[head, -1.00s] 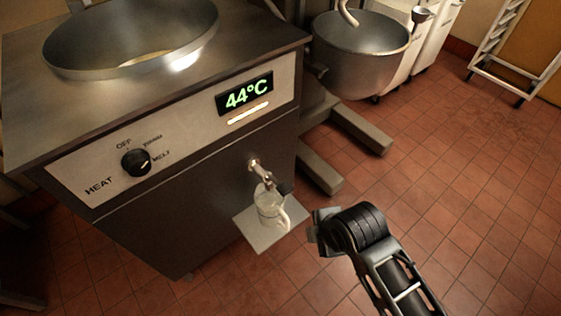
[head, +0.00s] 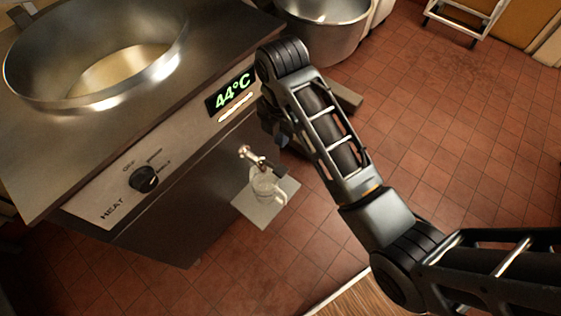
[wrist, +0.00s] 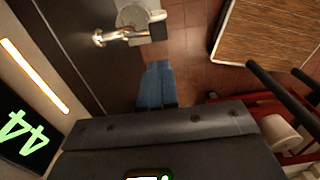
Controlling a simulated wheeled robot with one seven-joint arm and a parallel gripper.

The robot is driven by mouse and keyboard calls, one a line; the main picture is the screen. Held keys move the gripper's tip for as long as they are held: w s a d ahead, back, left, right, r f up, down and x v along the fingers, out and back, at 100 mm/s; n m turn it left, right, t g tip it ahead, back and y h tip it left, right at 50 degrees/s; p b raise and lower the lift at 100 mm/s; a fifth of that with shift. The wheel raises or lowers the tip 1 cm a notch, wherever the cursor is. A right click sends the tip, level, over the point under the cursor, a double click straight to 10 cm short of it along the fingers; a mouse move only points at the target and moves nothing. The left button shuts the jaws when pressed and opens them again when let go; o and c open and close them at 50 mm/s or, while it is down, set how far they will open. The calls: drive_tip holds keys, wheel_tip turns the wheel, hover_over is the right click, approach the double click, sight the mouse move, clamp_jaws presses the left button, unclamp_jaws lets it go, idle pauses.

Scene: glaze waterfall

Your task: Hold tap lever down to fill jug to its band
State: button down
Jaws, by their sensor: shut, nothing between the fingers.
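The metal tap (head: 246,153) sticks out from the front of the steel melter. Its lever has a dark end (wrist: 158,31). The clear jug (head: 265,187) stands upright under the tap on a pale square shelf (head: 255,214). The jug also shows at the top of the wrist view (wrist: 138,14). I cannot make out its band or any liquid in it. My gripper (wrist: 157,66) is shut and empty, its blue fingers together, pointing toward the tap lever and apart from it in the picture. In the head view, the gripper is mostly hidden behind my arm.
The melter (head: 190,117) has a lit 44°C display (head: 231,92), a heat knob (head: 144,179) and a wide bowl on top. A mixer bowl (head: 325,25) stands behind. A wooden surface (wrist: 265,30) and a red cart (wrist: 243,108) lie to the right in the wrist view.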

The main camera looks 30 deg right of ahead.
sight(285, 173)
drive_tip(key=shift+f, duration=0.15)
wheel_tip(285, 173, down, 14)
drive_tip(key=shift+r, duration=0.1)
idle(0.5)
drive_tip(key=shift+s, duration=0.1)
drive_tip(key=shift+s+d+f+t+y+b, duration=0.1)
drive_tip(key=shift+s+f+t+y+b, duration=0.1)
drive_tip(key=shift+s+f+t, duration=0.25)
drive_tip(key=shift+s+d+f+t+y+b, duration=0.1)
drive_tip(key=shift+s+f+t+b, duration=0.1)
drive_tip(key=shift+f+t, duration=0.35)
drive_tip(key=shift+s+d+f+t+y+b, duration=0.1)
drive_tip(key=shift+s+f+t+y+b, duration=0.2)
drive_tip(key=shift+f+t, duration=0.3)
drive_tip(key=shift+s+d+f+t+y+b, duration=0.15)
drive_tip(key=shift+f+t+b, duration=0.3)
drive_tip(key=shift+f, duration=0.25)
drive_tip(key=shift+s+a+f, duration=0.15)
drive_tip(key=shift+f, duration=0.05)
idle(4.0)
